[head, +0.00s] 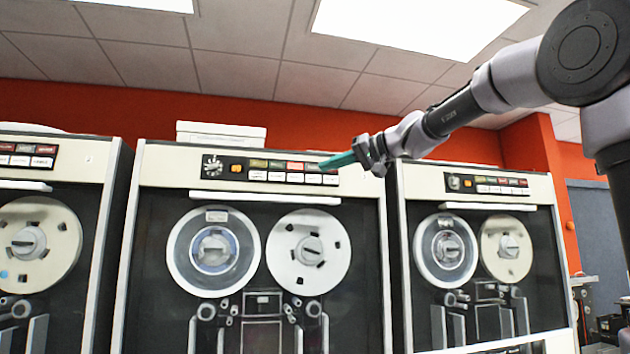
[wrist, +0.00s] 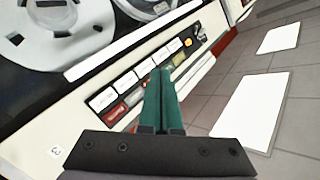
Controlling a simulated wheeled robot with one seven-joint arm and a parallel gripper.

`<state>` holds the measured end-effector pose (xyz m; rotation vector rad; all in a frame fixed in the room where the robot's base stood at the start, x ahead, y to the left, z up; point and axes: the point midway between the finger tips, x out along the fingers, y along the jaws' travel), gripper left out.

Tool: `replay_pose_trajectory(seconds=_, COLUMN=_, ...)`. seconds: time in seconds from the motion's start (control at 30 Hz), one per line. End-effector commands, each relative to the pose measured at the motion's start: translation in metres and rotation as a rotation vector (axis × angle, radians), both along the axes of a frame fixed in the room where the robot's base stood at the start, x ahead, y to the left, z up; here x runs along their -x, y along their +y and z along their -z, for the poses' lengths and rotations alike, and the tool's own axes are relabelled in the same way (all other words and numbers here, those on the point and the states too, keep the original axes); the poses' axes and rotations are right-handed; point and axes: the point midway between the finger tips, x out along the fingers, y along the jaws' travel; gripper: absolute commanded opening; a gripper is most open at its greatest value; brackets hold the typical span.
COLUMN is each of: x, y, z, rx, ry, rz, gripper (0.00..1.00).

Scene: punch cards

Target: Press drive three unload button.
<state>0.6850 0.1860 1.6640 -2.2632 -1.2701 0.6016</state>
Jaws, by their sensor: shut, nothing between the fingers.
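The middle tape drive (head: 160,165) carries a dark control panel (head: 245,175) with an upper row of coloured keys and a lower row of white buttons (head: 297,178). In the wrist view, a small "3" label (wrist: 56,152) sits on the cream strip beyond one end of this panel. The white buttons (wrist: 125,82) show there in a slanting row; their lettering is too small to read, so I cannot tell which is unload. My gripper (head: 323,165) is shut and empty, its green fingers (wrist: 162,75) over the panel's right part in the head view. I cannot tell whether they touch it.
A white bar (head: 265,198) runs below the panel, above two tape reels (head: 308,250). Similar drives stand on the left (head: 70,180) and right (head: 485,205). A pale box (head: 222,133) lies on top of the middle drive. Open space lies in front of the cabinets.

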Motion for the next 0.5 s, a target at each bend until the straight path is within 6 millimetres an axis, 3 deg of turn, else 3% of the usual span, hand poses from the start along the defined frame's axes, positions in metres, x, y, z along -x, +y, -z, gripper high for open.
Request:
replay_pose_trajectory(seconds=0.17, x=-0.010, y=0.003, z=0.000, rx=0.001, ry=0.002, rz=0.000, gripper=0.00)
replay_pose_trajectory(seconds=0.5, x=-0.055, y=0.015, z=0.001, rx=0.002, ry=0.001, rz=0.001, gripper=0.00)
